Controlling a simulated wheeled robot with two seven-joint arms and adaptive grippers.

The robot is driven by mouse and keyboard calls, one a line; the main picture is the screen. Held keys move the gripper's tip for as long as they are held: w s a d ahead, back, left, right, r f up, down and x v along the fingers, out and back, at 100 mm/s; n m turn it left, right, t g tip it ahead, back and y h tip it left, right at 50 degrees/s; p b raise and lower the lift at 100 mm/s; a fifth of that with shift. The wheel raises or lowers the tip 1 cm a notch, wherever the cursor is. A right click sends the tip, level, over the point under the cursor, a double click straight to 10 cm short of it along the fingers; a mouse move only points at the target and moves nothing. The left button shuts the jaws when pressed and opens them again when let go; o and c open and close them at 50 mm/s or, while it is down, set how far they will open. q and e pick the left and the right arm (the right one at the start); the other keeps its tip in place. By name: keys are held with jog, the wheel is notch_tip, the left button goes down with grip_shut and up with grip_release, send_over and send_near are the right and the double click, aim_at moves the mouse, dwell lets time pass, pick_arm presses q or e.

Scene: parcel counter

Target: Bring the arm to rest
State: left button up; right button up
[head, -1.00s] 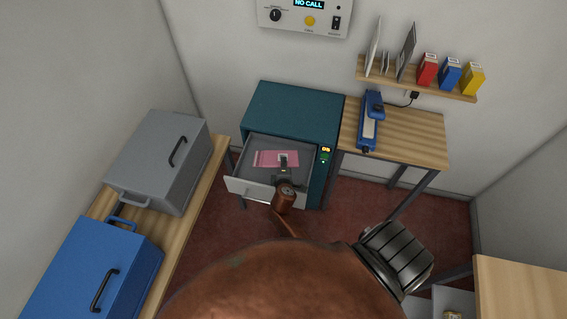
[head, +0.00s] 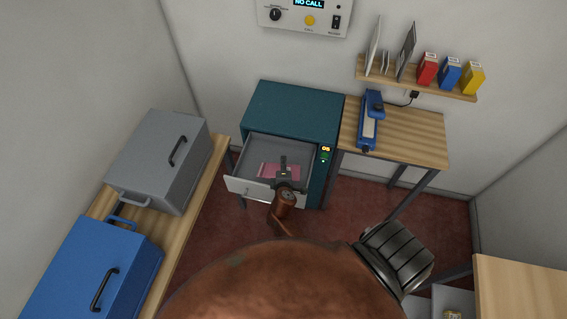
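One of my arms, apparently the right, reaches up from the bottom of the head view to the open drawer (head: 246,189) of the teal cabinet (head: 293,108). Its dark gripper (head: 283,162) is over the drawer, at a flat pink item (head: 266,170). The gripper covers part of the pink item. I cannot tell whether the fingers are shut on it or only above it. My other gripper is not in view.
A grey case (head: 158,160) and a blue case (head: 90,270) stand on the left bench. A blue device (head: 370,120) is on the side table (head: 420,135), below a shelf (head: 415,79) with boxes. A wooden top (head: 520,290) is at lower right. Red floor shows between.

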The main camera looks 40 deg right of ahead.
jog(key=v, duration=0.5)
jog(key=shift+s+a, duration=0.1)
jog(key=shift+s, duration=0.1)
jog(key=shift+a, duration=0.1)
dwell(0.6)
